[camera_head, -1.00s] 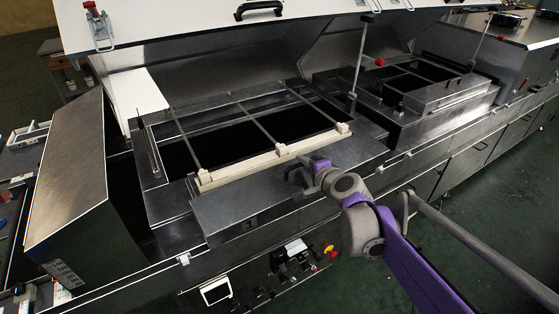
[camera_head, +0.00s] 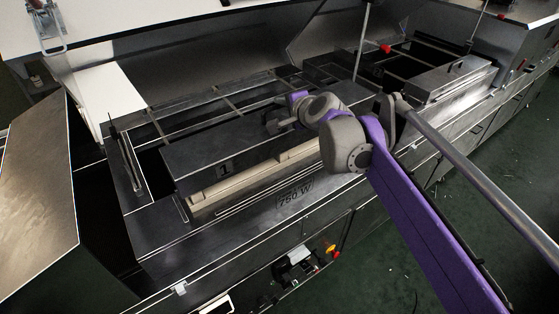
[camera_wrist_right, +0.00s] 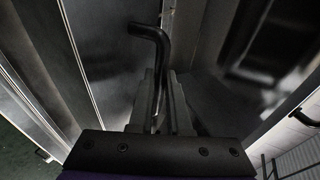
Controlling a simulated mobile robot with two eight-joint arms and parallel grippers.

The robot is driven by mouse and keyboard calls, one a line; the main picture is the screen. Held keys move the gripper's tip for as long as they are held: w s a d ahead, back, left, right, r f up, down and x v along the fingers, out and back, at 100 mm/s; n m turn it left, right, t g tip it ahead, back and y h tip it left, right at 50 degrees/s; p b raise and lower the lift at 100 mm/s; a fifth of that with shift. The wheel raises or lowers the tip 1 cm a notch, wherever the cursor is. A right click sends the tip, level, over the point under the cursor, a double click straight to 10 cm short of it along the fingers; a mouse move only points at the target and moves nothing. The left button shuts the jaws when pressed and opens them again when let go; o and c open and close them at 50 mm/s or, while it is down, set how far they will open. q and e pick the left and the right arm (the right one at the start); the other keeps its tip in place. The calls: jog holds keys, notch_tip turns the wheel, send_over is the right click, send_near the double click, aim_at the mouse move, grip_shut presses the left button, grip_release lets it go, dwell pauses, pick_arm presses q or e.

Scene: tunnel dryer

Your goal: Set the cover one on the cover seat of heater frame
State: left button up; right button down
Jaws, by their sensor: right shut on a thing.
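Cover one (camera_head: 225,145) is a dark metal box-like cover with a "1" on its front face. In the head view it is held over the heater frame (camera_head: 165,225), behind and above the cream terminal bar (camera_head: 255,172). The bar and the ledge marked "750 W" show uncovered in front of it. My right gripper (camera_head: 274,125) is at the cover's right part. In the right wrist view its fingers (camera_wrist_right: 160,95) are shut on a black bent handle (camera_wrist_right: 150,31). The gap under the cover is hard to judge. My left gripper is not in view.
A second heater frame with a similar cover (camera_head: 448,80) stands to the right. A thin upright rod (camera_head: 361,40) with a red knob (camera_head: 385,48) nearby stands between the frames. A slanted metal panel (camera_head: 40,190) is at left. The raised hood is behind.

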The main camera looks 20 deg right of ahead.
notch_tip(320, 180, down, 10)
jog(key=shift+r+b, duration=0.1)
jog(key=shift+b, duration=0.45)
jog(key=shift+f, duration=0.35)
jog(key=c, duration=0.9)
grip_release()
jog(key=shift+o, duration=0.2)
